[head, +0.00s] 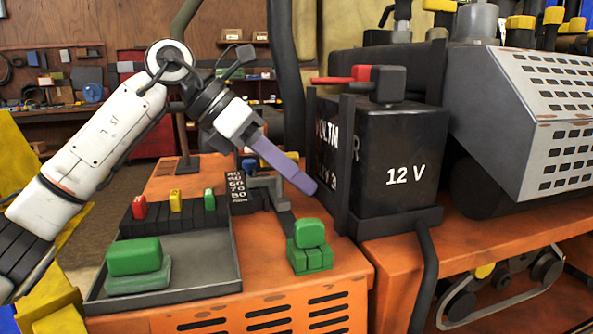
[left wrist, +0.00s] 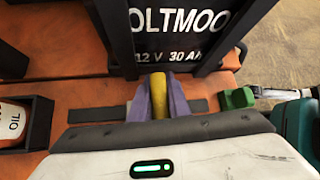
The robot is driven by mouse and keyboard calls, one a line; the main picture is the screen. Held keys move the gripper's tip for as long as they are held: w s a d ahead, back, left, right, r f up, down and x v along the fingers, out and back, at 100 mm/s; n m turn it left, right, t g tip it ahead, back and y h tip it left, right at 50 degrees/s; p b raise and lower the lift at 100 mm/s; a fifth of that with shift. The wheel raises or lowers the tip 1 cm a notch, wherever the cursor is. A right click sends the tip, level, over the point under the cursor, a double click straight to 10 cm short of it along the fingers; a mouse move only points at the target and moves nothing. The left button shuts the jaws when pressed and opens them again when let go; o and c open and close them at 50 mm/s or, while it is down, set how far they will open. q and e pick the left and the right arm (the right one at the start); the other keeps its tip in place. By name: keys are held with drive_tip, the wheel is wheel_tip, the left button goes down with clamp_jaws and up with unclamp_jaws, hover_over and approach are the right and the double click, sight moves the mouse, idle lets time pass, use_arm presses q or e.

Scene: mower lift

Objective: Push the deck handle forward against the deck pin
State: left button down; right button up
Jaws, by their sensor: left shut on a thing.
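My left gripper (head: 304,182) reaches down from the upper left to the orange console, just left of the black battery. In the left wrist view its purple fingers (left wrist: 160,98) are shut on an upright yellow grip, which I take as the deck handle (left wrist: 159,90). In the head view the fingers hide most of the handle; a bit of yellow (head: 291,155) shows behind them. A black height plate (head: 237,188) with numbers 40 to 80 stands beside a grey bracket (head: 268,187). I cannot make out the deck pin for certain. My right gripper is not in view.
The 12 V battery (head: 402,165) stands close to the right of the gripper. A green lever knob (head: 310,234) is in front. A grey tray (head: 203,257) holding a green block (head: 136,257), and red, yellow and green switches (head: 174,201), are to the left.

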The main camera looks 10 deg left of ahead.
use_arm(q)
drive_tip(key=c, duration=1.7)
unclamp_jaws()
drive_tip(key=p+v, duration=0.1)
drive_tip(key=v, duration=0.9)
drive_tip(key=shift+s+r, duration=0.1)
drive_tip(key=shift+r, duration=0.1)
drive_tip(key=shift+o, duration=0.3)
